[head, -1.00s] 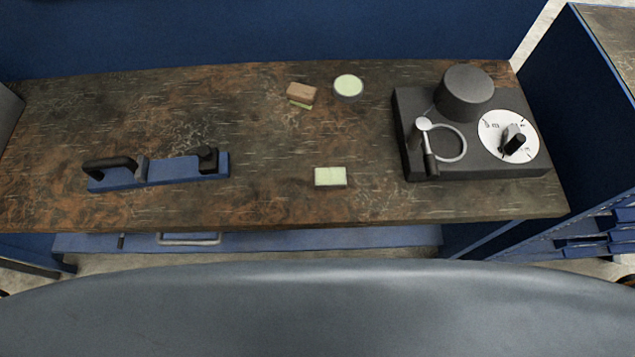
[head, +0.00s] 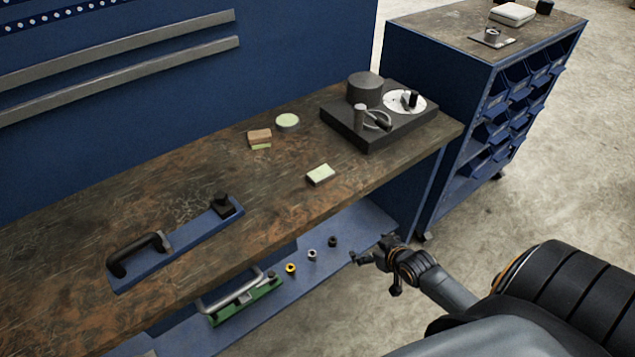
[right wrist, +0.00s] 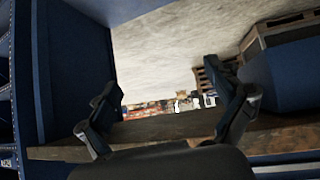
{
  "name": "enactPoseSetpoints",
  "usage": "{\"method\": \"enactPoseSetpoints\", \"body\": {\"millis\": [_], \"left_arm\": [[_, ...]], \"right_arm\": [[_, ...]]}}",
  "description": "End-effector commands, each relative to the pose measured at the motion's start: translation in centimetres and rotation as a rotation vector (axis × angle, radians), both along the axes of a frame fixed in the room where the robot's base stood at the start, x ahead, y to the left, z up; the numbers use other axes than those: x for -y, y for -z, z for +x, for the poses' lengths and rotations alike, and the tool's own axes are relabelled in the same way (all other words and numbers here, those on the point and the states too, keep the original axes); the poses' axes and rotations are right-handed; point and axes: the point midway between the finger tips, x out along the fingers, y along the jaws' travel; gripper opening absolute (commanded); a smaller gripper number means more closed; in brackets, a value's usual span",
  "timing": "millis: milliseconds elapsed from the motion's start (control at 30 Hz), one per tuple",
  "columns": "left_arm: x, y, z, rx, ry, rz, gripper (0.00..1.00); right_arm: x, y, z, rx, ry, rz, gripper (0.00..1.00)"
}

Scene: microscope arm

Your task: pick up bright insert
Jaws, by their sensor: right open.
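Three small inserts stand in a row on the blue lower shelf in the head view: a yellow one (head: 290,268), a pale silvery one (head: 312,255) and a dark one (head: 333,241). I cannot tell for sure which is the bright insert; the silvery and yellow ones are the lightest. My right gripper (head: 370,251) is open and empty, to the right of the row near the shelf's right end. In the right wrist view its spread fingers (right wrist: 164,85) show nothing between them, and I make out no insert there. My left gripper is not in view.
The workbench top (head: 200,190) overhangs the shelf (head: 345,225). A dark microscope-like device (head: 365,125) stands on the bench.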

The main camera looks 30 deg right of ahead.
Motion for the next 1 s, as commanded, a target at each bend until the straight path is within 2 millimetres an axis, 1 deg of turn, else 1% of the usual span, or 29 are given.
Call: {"method": "enactPoseSetpoints", "body": {"millis": [33, 67, 100, 133, 200, 300, 333, 400, 467, 633, 800, 900, 1000], "left_arm": [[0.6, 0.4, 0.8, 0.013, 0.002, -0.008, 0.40], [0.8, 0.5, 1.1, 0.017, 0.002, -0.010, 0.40], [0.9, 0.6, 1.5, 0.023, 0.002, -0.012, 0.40], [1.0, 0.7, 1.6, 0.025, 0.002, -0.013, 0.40], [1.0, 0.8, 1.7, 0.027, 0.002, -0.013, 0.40], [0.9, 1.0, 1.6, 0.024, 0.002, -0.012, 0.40], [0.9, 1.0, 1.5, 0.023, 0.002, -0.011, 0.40], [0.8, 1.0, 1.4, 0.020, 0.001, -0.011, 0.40], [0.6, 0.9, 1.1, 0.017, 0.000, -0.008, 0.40], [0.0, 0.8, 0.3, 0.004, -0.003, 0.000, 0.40], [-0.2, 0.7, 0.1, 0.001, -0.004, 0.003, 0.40], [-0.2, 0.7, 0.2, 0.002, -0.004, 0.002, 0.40], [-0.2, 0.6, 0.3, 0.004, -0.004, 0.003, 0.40]], "right_arm": [[0.2, -4.3, 2.3, 0.078, -0.023, 0.002, 0.92], [0.0, -6.7, 3.3, 0.121, -0.036, 0.007, 0.92], [-0.3, -9.6, 4.4, 0.167, -0.055, 0.013, 0.92], [-0.6, -11.6, 5.0, 0.198, -0.070, 0.016, 0.92], [-1.4, -15.4, 6.0, 0.258, -0.102, 0.025, 0.92], [-2.5, -18.9, 6.6, 0.309, -0.138, 0.034, 0.92], [-2.7, -19.5, 6.7, 0.318, -0.144, 0.036, 0.92], [-3.0, -20.4, 7.2, 0.333, -0.152, 0.038, 0.92], [-3.2, -20.5, 7.8, 0.338, -0.155, 0.040, 0.92], [-3.4, -19.3, 10.8, 0.339, -0.154, 0.040, 0.92], [-3.6, -18.1, 13.6, 0.339, -0.153, 0.041, 0.92], [-3.7, -17.7, 14.4, 0.338, -0.155, 0.039, 0.92], [-3.7, -17.4, 14.9, 0.337, -0.155, 0.039, 0.92]]}}
